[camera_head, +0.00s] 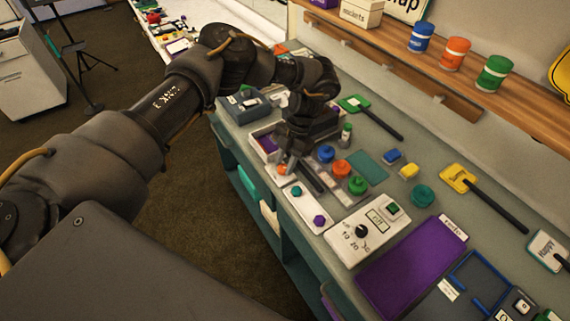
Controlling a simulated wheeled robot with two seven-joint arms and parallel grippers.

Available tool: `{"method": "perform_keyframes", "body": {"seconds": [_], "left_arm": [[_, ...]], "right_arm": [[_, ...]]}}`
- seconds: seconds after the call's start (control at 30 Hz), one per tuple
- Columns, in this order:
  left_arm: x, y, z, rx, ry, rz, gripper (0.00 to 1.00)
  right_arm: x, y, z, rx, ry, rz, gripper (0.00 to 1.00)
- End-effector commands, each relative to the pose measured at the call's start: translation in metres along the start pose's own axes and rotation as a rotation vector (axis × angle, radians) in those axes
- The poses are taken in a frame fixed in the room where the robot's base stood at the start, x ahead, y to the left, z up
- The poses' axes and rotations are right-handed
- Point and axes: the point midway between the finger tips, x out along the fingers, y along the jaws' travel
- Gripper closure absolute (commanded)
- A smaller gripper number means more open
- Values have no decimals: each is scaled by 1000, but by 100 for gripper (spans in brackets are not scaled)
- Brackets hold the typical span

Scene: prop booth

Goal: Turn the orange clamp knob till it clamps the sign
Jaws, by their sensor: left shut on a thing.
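The orange clamp knob (282,170) sits at the far end of a white strip (307,208), which also carries a teal knob (296,191) and a purple knob (319,221). My left gripper (287,166) reaches down over the strip and is shut on the orange knob, whose top is partly hidden by the fingers. I cannot tell how far the knob is turned. Paddle-like signs with black handles lie on the bench: green (351,103), yellow (457,178) and white (546,250). I cannot make out which sign is at the clamp. My right gripper is not in view.
Blue (326,153), orange (342,168) and green (357,185) round pieces stand right of my gripper. A white dial box (365,240) and a purple mat (412,268) lie nearer. A wooden shelf (440,62) with cans runs along the back.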

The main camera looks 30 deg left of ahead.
Motion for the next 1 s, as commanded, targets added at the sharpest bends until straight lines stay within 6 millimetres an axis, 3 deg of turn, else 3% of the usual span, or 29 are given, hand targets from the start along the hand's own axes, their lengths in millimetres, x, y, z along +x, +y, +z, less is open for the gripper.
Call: {"method": "perform_keyframes", "body": {"seconds": [0.5,1.0], "left_arm": [[2,-4,-1,348,4,144,93],[2,-4,-2,439,5,181,93]], "right_arm": [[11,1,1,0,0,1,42],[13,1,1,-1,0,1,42]]}}
